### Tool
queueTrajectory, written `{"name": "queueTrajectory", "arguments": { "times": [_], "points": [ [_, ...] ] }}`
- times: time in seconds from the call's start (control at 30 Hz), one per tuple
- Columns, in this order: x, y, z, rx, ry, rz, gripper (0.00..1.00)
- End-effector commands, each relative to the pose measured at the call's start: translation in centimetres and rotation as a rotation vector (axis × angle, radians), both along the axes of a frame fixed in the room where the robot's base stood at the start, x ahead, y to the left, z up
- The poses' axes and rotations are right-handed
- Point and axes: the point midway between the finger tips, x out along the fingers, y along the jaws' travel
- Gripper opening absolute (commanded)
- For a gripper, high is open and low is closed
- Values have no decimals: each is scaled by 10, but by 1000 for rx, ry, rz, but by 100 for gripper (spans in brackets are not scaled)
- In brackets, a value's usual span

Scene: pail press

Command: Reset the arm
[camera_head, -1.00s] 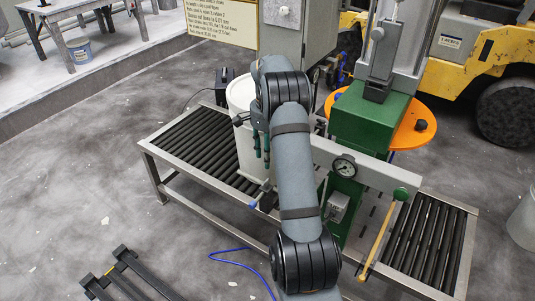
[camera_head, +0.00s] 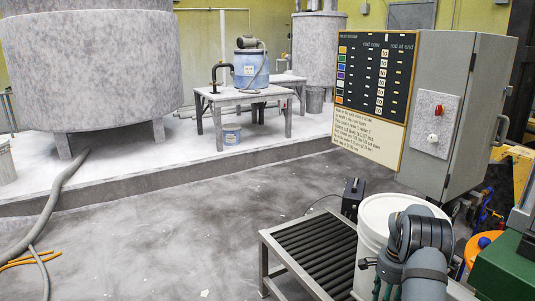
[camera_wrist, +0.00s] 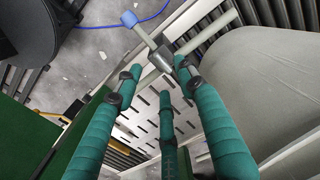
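My arm bends at the lower right of the head view, with its wrist in front of the white pail (camera_head: 373,232) on the roller conveyor. My gripper (camera_head: 384,290) hangs at the pail's near side, partly cut off by the bottom edge. In the wrist view my gripper (camera_wrist: 158,80) has its green fingers spread apart with nothing between them. Beyond the tips are a slotted plate and a lever with a blue end (camera_wrist: 129,18). A large pale curved surface, seemingly the pail's side (camera_wrist: 265,85), is close to the right finger.
The roller conveyor (camera_head: 305,250) runs beneath the pail. A grey cabinet with a lettered board (camera_head: 372,80) stands behind. The green press (camera_head: 505,270) and an orange disc show at the right edge. Open floor (camera_head: 150,240) lies left, with a hose and a raised platform beyond.

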Motion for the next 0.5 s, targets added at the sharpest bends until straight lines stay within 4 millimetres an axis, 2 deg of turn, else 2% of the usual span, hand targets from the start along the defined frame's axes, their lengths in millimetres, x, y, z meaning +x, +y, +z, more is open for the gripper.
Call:
{"name": "queueTrajectory", "arguments": {
  "times": [0.1, 0.2, 0.4, 0.5],
  "points": [
    [-1, 0, -21, 1, 4, 1, 40],
    [-1, 0, -34, 1, 3, 0, 40],
    [0, 0, -46, 0, 0, 1, 40],
    [0, 0, -45, -1, -1, -10, 40]
  ]
}}
